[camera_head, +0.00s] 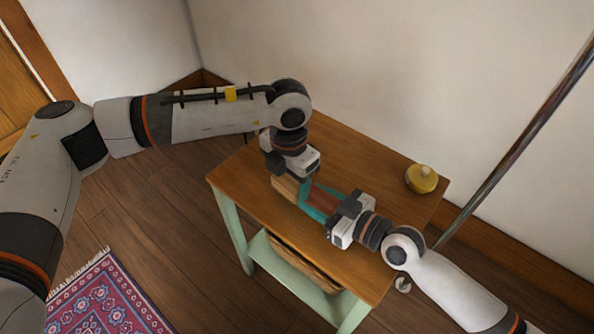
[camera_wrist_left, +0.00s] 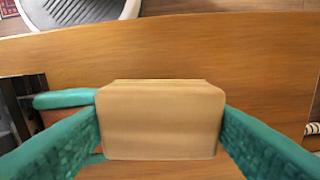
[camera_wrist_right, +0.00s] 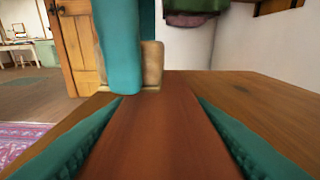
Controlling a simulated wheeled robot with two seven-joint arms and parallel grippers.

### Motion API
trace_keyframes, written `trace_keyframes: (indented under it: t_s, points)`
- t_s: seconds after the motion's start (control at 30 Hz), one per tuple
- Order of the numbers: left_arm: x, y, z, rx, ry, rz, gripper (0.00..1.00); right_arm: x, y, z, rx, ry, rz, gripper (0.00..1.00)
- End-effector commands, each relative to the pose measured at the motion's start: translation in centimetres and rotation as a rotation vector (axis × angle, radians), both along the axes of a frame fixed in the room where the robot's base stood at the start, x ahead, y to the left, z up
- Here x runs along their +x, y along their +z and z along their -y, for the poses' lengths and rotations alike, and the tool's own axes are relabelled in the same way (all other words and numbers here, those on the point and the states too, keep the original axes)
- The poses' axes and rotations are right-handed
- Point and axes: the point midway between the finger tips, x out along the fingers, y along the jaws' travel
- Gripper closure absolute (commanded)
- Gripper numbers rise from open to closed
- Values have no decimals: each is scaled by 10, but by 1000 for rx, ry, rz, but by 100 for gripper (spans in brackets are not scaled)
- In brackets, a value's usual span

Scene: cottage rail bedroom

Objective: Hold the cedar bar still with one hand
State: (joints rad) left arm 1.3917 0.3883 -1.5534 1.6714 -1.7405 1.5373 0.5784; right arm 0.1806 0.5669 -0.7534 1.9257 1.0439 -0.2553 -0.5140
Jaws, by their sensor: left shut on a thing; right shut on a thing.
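The reddish-brown cedar bar (camera_head: 326,199) lies low over the wooden table top (camera_head: 376,170). In the right wrist view the bar (camera_wrist_right: 158,135) runs away from me between the teal fingers of my right gripper (camera_head: 325,204), which is shut on it. My left gripper (camera_head: 298,188) is shut on a tan block (camera_wrist_left: 161,121) at the bar's far end. The block (camera_wrist_right: 152,62) also shows in the right wrist view, partly behind a teal left finger (camera_wrist_right: 118,48). Whether the block touches the bar is hard to tell.
A yellow lidded pot (camera_head: 421,180) stands at the table's right back corner, clear of both arms. A lower shelf (camera_head: 262,252) sits under the top. A patterned rug (camera_head: 108,298) lies on the floor. A slanted pole (camera_head: 515,150) rises at the right.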

Motion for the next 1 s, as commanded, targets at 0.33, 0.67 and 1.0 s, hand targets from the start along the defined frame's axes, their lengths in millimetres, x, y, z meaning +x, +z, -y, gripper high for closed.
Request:
trace_keyframes:
  t_s: [0.33,0.67,1.0]
  points:
    - [27,-1,20,-1,1,-1,58,0,1,0,2,-1,1,79]
    - [33,30,24,1,-1,1,58,0,0,0,2,-1,1,79]
    - [33,61,24,-1,0,2,58,0,0,0,1,-1,1,79]
